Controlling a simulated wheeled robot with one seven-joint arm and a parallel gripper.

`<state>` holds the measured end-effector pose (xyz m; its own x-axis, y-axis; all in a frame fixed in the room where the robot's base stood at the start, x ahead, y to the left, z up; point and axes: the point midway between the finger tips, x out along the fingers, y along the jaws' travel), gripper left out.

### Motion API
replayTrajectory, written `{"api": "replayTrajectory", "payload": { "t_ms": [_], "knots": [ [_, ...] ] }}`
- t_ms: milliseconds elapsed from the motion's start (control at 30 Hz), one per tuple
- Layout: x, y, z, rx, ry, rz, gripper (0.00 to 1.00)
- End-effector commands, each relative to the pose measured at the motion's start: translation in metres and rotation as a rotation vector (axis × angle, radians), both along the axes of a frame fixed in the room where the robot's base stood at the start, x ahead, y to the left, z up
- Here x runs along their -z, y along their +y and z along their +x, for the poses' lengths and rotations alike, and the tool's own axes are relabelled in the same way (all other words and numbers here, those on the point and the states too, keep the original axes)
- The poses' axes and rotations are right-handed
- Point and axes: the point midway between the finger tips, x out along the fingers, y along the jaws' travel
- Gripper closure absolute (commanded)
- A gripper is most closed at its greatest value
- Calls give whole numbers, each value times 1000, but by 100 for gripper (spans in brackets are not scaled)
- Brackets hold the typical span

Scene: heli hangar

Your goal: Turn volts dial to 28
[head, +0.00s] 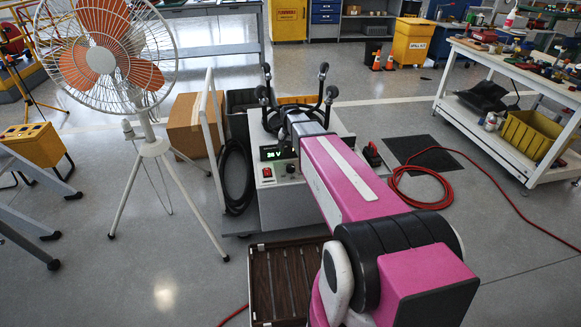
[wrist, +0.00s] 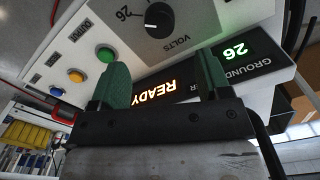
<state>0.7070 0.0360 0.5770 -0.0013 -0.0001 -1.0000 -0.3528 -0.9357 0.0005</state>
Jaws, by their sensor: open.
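The black volts dial (wrist: 158,20) shows at the top of the wrist view, with its panel upside down.
An orange READY display (wrist: 155,92) and green (wrist: 105,55) and amber (wrist: 75,76) buttons are near the fingers. A fan (head: 105,55) stands left of the cart. A red hose (head: 405,190) lies on the floor at right. A brown slatted tray (head: 285,280) is in front.

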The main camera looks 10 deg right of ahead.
Motion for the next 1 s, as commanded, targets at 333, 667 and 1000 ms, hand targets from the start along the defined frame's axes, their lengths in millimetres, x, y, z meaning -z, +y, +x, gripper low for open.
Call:
{"api": "replayTrajectory", "payload": {
  "t_ms": [333,667,1000],
  "knots": [
    [59,0,1,-2,1,0,29],
    [91,0,0,-2,0,0,29],
    [93,0,-1,-2,0,0,29]
  ]
}}
